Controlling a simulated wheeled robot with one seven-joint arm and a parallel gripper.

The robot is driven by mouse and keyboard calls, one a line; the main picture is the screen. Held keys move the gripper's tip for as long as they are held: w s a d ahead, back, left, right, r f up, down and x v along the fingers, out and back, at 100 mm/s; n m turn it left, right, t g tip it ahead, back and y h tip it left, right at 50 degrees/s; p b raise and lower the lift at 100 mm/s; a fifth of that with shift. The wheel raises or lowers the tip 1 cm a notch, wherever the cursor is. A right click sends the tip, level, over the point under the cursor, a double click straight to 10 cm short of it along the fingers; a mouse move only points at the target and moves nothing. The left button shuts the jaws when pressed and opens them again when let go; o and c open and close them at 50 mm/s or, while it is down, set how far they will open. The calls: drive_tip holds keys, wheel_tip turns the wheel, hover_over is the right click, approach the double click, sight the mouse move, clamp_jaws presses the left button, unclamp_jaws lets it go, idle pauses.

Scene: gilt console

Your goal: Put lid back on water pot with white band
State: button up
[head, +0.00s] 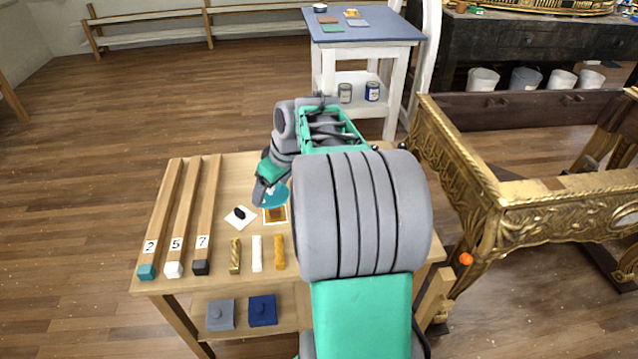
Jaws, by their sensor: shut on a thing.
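My gripper (266,190) points down over the wooden work table and is shut on a round teal lid (277,197). The lid is held above or near a white-edged square with an amber patch (275,214); I cannot tell whether it touches anything below. I cannot make out a water pot with a white band in the head view. My arm covers the middle and right of the table and may hide it.
The work table (150,252) bears long bars (190,215) numbered 2, 5 and 7, a white card with a dark oval (240,215), and short gold, white and amber pieces (257,254). A gilt console frame (530,215) stands close on the right.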

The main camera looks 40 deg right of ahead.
drive_tip(key=s+d+f+n+p, duration=0.1)
drive_tip(key=s+d+f, duration=0.15)
drive_tip(key=d, duration=0.35)
drive_tip(key=s+d+f, duration=0.2)
drive_tip(key=d+f, duration=0.1)
drive_tip(key=d, duration=0.3)
drive_tip(key=shift+f+b, duration=2.25)
drive_tip(key=shift+f, duration=0.95)
drive_tip(key=shift+s, duration=0.2)
drive_tip(key=shift+f, duration=0.1)
drive_tip(key=o, duration=1.3)
